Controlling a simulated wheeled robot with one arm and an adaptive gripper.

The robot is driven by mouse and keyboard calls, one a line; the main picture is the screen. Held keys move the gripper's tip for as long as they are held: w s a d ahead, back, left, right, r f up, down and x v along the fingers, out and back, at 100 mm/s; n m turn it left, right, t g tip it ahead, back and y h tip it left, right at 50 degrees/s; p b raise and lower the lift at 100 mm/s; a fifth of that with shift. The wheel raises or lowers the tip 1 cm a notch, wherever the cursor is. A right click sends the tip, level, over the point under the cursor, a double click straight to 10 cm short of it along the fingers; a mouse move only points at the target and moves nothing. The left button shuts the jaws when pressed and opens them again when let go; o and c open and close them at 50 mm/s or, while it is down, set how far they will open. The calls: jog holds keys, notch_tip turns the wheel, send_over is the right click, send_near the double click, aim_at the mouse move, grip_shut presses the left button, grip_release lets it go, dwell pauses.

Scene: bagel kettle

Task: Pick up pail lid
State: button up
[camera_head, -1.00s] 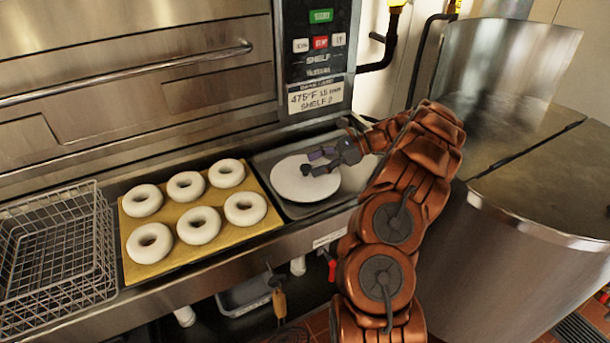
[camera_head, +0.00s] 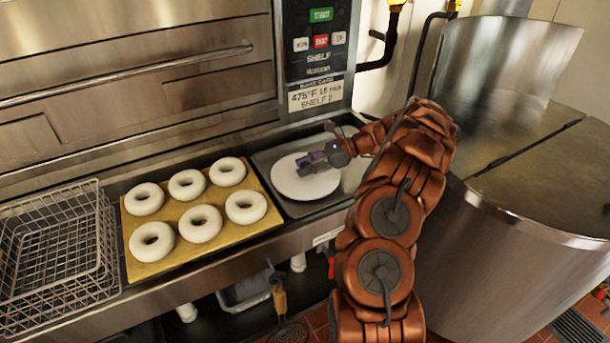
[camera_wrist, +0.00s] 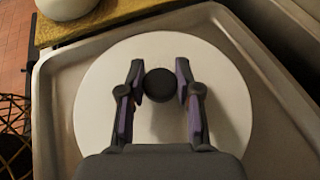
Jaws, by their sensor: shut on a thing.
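The pail lid (camera_head: 290,183) is a white round disc lying in a grey metal tray at the right of the counter. In the wrist view the lid (camera_wrist: 98,100) has a dark round knob (camera_wrist: 160,84) at its middle. My gripper (camera_head: 306,165) is over the lid from the right. In the wrist view my gripper (camera_wrist: 160,86) has one finger on each side of the knob, shut on it. The lid looks flat against the tray, though I cannot tell if there is a small gap.
The grey tray (camera_head: 348,187) surrounds the lid. A gold board (camera_head: 170,225) with several white bagels (camera_head: 201,224) lies to its left. Wire baskets (camera_head: 55,250) stand at the far left. The oven front (camera_head: 120,90) rises behind, and a large steel kettle (camera_head: 500,255) stands right.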

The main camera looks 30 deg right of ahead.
grip_shut()
jog(key=shift+r, duration=0.1)
jog(key=shift+r+b, duration=0.35)
jog(key=shift+r, duration=0.15)
notch_tip(320, 180, up, 2)
jog(key=shift+r+b, duration=0.15)
jog(key=shift+b, duration=0.3)
jog(key=s+d, duration=0.3)
jog(key=s+d+r+b, duration=0.1)
jog(key=s+d, duration=0.2)
jog(key=s+d+b, duration=0.1)
jog(key=s+d, duration=0.2)
jog(key=d, duration=0.1)
jog(key=shift+s+d+r, duration=0.1)
jog(key=shift+s+r, duration=0.15)
jog(key=shift+s+d+p, duration=0.45)
jog(key=shift+s+d, duration=0.25)
